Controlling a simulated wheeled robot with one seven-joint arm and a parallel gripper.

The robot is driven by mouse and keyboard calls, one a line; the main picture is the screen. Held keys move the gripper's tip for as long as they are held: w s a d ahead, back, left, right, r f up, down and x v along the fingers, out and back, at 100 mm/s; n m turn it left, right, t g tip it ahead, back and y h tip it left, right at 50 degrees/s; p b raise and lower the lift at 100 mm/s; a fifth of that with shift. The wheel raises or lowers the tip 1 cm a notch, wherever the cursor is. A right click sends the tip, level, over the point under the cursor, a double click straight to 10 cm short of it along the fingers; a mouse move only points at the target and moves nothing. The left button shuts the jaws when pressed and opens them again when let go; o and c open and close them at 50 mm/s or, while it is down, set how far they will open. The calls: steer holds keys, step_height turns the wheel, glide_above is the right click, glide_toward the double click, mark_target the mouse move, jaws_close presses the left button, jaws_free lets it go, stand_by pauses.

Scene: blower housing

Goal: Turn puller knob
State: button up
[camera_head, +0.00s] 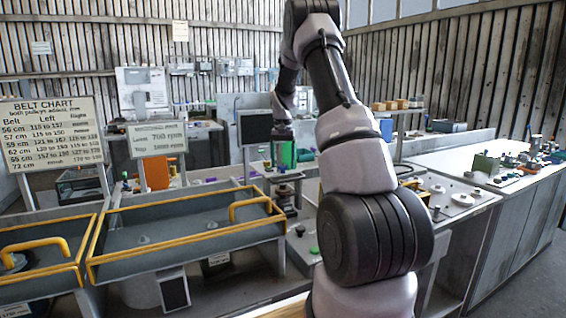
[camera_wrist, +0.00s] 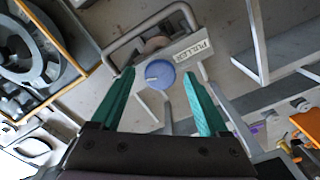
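The puller knob (camera_wrist: 160,74) is a round blue disc with a small pale mark on its face. It shows in the wrist view beside a white plate (camera_wrist: 190,50) lettered "PULLER". My gripper (camera_wrist: 160,85) is open, with its two teal fingers apart on the left and right of the knob in the picture. The knob appears between the fingertips; I cannot tell how far below them it lies, and I see no contact. In the head view my arm reaches over the bench, and I cannot make out the knob there.
A grey bar handle (camera_wrist: 150,32) arches beside the knob. A yellow-edged tray (camera_wrist: 45,55) with round metal parts is at left. In the head view, yellow-edged trays (camera_head: 185,246) and a belt chart sign (camera_head: 52,133) are at left, and a side bench (camera_head: 480,205) is at right.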

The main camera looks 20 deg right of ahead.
mark_target(283, 165)
step_height(283, 165, up, 11)
stand_by(0.5)
steer(key=shift+f, duration=0.1)
